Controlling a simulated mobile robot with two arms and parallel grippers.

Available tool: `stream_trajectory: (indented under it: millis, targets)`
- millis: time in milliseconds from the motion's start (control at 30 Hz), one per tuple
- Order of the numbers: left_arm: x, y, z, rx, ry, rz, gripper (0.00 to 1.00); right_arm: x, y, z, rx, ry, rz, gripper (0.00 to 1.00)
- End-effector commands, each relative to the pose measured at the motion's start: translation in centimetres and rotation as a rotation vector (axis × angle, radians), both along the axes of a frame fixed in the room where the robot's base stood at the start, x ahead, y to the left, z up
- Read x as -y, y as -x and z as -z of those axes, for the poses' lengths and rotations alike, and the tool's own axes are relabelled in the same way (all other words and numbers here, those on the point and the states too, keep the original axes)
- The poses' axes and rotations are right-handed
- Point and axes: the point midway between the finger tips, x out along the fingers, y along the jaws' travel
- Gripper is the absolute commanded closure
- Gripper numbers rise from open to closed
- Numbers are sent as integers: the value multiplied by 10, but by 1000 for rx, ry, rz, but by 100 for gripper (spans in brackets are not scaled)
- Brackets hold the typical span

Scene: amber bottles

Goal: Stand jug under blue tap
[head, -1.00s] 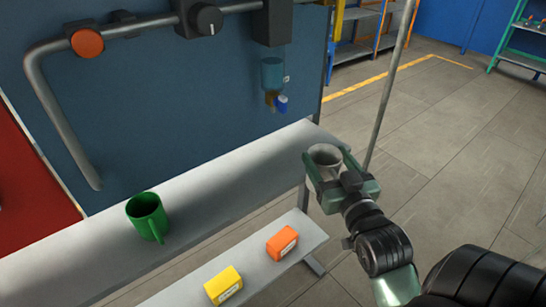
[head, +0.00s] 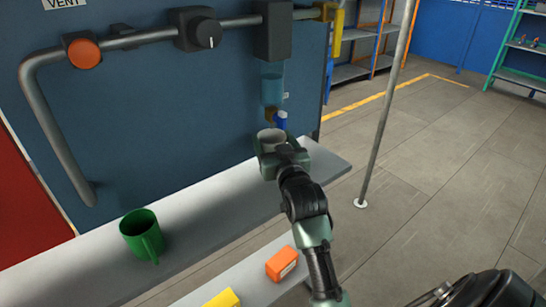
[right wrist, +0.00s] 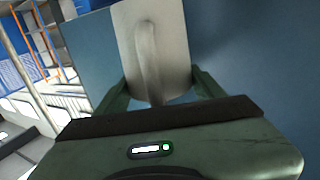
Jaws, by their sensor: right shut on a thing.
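A grey-white jug (head: 271,136) is held in my right gripper (head: 271,150), upright as far as the head view shows. The jug also shows in the right wrist view (right wrist: 155,45), its handle towards the camera, between the two fingers. The blue tap (head: 281,120) hangs below a clear blue container (head: 272,88) on the blue panel. In the head view the jug is just below the tap, above the right end of the grey shelf (head: 318,162). Whether its base touches the shelf is hidden by the gripper. My left gripper is not in view.
A green mug (head: 142,234) stands on the shelf at the left. An orange box (head: 282,264) and a yellow box (head: 222,299) sit on a lower ledge. A grey pipe (head: 130,40) with an orange knob (head: 83,53) runs along the panel. A thin pole (head: 385,115) stands at the right.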

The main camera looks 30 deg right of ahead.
Motion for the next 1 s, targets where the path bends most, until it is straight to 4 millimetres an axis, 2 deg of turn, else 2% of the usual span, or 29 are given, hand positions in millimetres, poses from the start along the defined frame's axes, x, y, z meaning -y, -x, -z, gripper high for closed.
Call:
stream_trajectory:
  millis: [33, 267, 433, 533, 900, 933, 1000]
  targets:
    - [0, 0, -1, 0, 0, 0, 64, 1, 2, 13, -11, -2, 1, 74]
    - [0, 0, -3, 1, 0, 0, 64, 1, 2, 32, -8, -2, 1, 74]
    - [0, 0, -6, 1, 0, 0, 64, 1, 3, 57, -9, -3, 1, 74]
    - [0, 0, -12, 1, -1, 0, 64, 0, -1, 62, -6, -2, 1, 74]
    - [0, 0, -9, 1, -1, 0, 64, 0, -1, 68, -5, -1, 1, 74]
    - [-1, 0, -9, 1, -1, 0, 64, 0, -1, 67, -5, -1, 1, 26]
    - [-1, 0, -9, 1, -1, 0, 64, 0, -1, 67, -6, -1, 1, 10]
